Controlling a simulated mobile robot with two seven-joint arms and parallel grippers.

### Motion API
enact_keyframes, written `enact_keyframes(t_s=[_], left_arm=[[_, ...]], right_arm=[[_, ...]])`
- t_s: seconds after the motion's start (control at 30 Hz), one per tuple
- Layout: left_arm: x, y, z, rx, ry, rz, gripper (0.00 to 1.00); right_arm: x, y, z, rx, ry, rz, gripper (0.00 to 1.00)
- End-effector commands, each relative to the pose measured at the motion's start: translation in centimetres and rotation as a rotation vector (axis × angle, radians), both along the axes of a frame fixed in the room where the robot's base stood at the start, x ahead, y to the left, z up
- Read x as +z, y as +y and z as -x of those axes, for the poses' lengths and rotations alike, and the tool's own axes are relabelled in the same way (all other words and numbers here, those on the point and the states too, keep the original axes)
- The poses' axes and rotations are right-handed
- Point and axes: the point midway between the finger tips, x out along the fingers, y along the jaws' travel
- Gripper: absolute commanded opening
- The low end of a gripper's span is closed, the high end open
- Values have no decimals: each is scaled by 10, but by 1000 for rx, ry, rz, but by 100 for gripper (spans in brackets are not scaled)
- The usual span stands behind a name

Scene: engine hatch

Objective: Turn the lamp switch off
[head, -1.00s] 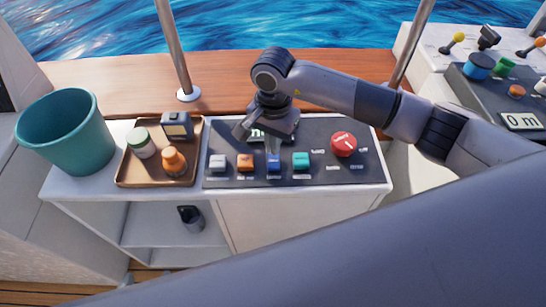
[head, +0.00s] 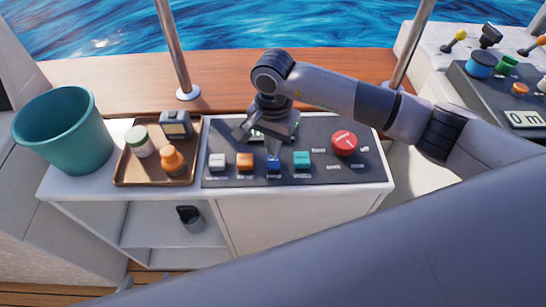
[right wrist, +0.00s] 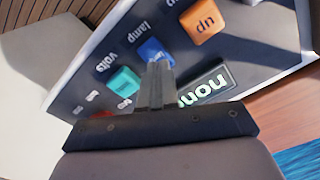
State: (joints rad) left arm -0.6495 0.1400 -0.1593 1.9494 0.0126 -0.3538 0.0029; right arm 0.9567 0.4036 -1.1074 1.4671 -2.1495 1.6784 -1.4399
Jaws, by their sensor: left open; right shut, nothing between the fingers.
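The lamp switch is the blue rocker (head: 273,166) on the dark panel (head: 330,172); the right wrist view shows the same blue switch (right wrist: 150,48) beside the word "lamp". My right gripper (head: 273,153) is shut and empty, pointing down at this switch from behind. In the right wrist view its closed fingers (right wrist: 158,70) overlap the switch's edge; I cannot tell whether they touch it. The fingers hide part of the switch, so its position is unclear. Only a small grey tip of my left gripper (head: 125,284) shows at the bottom left.
White (head: 217,161), orange (head: 244,161) and teal switches (head: 301,159) flank the blue one. A red knob (head: 344,142) is on the right. A partly covered display (right wrist: 207,84) lies behind. A tray (head: 122,176) with small items and a teal bucket (head: 62,135) stand left.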

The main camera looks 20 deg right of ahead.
Motion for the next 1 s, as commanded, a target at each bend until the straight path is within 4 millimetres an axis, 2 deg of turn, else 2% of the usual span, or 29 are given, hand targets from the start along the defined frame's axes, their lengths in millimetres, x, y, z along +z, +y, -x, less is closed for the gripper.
enact_keyframes(t_s=[1.0], left_arm=[[-15, 0, 0, 0, 0, 0, 77]], right_arm=[[-17, 0, 0, 0, 1, 0, 0]])
